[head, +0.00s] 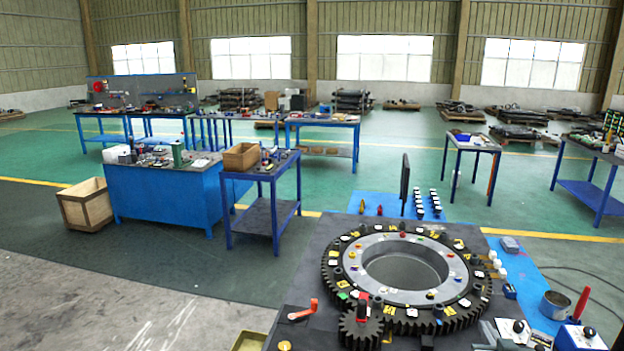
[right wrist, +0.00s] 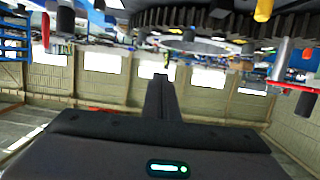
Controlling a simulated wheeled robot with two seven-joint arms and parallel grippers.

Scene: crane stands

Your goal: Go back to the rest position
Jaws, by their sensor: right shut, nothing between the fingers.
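My right gripper (right wrist: 160,85) shows in the right wrist view, with its dark fingers together and nothing between them. It is clear of the bench items, which hang upside down along the top of that view. I cannot make it out with certainty in the head view. My left gripper is in neither view. A large dark ring gear (head: 335,270) with a pale inner ring (head: 405,296) lies flat on the bench in the head view. A small dark pinion (head: 361,329) stands against its front edge. The ring gear's teeth also show in the right wrist view (right wrist: 190,17).
An orange-handled tool (head: 303,311) lies left of the pinion. A thin dark upright panel (head: 405,185) stands behind the gear. A metal cup (head: 554,305) and a blue box (head: 578,339) crowd the right side. Open floor (head: 130,275) lies left of the bench.

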